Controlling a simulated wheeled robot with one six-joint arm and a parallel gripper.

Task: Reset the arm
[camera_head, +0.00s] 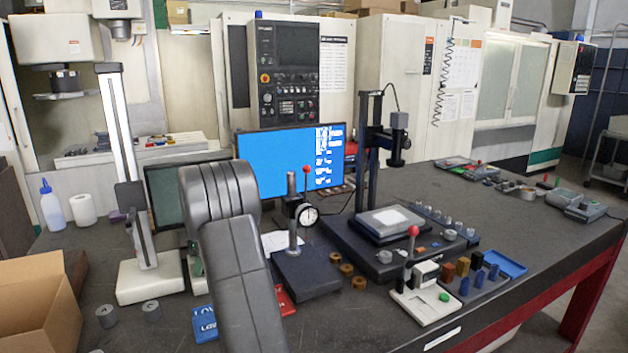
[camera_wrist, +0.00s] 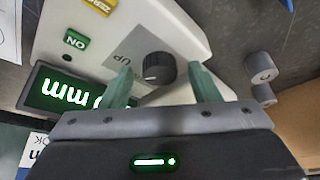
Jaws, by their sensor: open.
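My gripper (camera_wrist: 160,72) is open in the wrist view, with its two green fingers apart. A black round knob (camera_wrist: 156,68) on a white instrument base (camera_wrist: 120,30) shows between the fingertips, with a gap on each side. How far the fingertips are above the knob is hard to tell. My arm (camera_head: 236,270) is bent forward over the near left of the bench in the head view. It hides part of the bench, and my gripper is mostly hidden behind it there.
A tall height gauge (camera_head: 150,278) with a white base stands left of my arm. A dial gauge stand (camera_head: 308,275) is close on its right. Grey cylinders (camera_head: 106,315) and a cardboard box (camera_head: 35,305) are at the left. A white lever fixture (camera_head: 430,303) is further right.

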